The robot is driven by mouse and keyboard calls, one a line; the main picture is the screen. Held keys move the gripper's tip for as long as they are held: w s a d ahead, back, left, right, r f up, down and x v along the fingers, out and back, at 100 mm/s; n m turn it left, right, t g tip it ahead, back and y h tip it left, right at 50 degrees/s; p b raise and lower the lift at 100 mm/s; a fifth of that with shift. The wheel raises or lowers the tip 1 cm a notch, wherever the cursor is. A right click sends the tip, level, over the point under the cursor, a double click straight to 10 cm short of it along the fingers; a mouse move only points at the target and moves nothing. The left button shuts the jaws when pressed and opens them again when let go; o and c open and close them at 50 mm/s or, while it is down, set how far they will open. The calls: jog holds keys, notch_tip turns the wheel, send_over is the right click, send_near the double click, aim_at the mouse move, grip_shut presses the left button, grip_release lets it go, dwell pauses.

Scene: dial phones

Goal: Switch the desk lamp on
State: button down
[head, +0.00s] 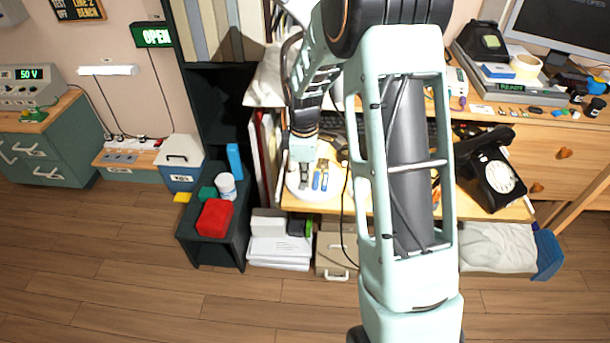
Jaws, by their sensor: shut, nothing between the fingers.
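My gripper (304,174) points down over the left front part of the wooden desk (480,212). Its fingers are shut and empty. They are over or beside a pale round disc (322,193), which carries small blue and yellow items; I cannot tell whether they touch it. I cannot pick out the desk lamp or its switch with certainty, and cannot tell whether the disc is part of it. My arm hides much of the middle of the desk.
A black dial phone (497,180) stands at the desk's right, and another (483,41) behind it. A dark side table (190,236) with a red box (215,218) stands left. Papers (279,252) lie below the desk. The wooden floor at front left is clear.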

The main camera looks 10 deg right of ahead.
dwell(0.3)
notch_tip(320, 180, up, 8)
jog(key=shift+s+f, duration=0.2)
jog(key=shift+s, duration=0.1)
jog(key=shift+a, duration=0.15)
dwell(0.4)
